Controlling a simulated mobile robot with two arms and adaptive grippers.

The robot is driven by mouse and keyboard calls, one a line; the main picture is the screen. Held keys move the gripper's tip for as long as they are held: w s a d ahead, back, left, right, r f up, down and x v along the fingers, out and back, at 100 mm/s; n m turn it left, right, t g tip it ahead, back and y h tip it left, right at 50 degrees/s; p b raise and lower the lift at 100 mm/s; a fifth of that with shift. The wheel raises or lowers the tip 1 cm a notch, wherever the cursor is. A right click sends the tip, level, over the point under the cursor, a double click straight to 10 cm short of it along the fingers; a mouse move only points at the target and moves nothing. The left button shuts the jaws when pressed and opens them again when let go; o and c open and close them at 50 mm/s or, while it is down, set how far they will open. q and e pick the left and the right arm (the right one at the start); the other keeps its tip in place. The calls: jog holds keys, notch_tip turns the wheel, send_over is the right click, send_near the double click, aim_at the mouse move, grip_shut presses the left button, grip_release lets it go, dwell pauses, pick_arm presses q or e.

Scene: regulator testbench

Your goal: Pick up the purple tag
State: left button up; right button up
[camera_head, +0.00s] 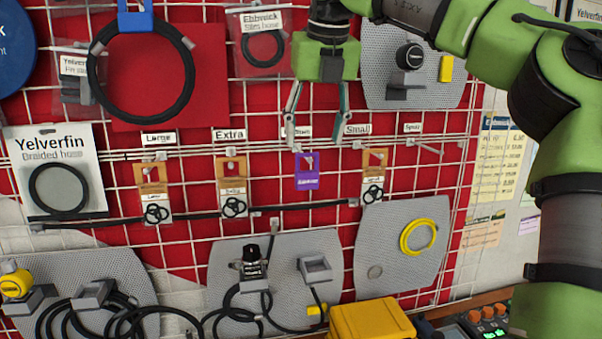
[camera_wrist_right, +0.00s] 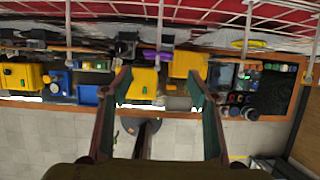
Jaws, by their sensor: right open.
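The purple tag (camera_head: 307,171) hangs from a hook on the red and white wire-grid wall, between the Extra and Small orange tags. My right gripper (camera_head: 316,132) is open and empty, pointing down with its fingertips just above the purple tag in the picture. How far it stands from the wall I cannot tell. In the right wrist view the open fingers (camera_wrist_right: 157,80) frame a small purple patch (camera_wrist_right: 155,56), likely the tag, beyond their tips. My left gripper is not in view.
Orange tags with black rings hang on both sides: one under Large (camera_head: 153,193), one under Extra (camera_head: 233,188), one under Small (camera_head: 374,176). A black hose coil (camera_head: 140,75) hangs upper left. A yellow box (camera_head: 372,320) stands below on the bench.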

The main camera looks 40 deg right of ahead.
send_over(307, 171)
jog(key=s, duration=0.2)
jog(key=f, duration=0.4)
jog(key=shift+s+a+p, duration=0.1)
jog(key=shift+a+p, duration=0.1)
jog(key=shift+p, duration=0.15)
jog(key=shift+w+f, duration=0.2)
jog(key=shift+f, duration=0.15)
jog(key=shift+w+f, duration=0.15)
jog(key=p+x, duration=0.3)
jog(key=x, duration=0.1)
jog(key=shift+a, duration=0.15)
jog(key=shift+w+f, duration=0.2)
jog(key=shift+f, duration=0.25)
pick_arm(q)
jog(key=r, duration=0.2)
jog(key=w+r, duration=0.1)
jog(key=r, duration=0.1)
pick_arm(e)
jog(key=c, duration=1.1)
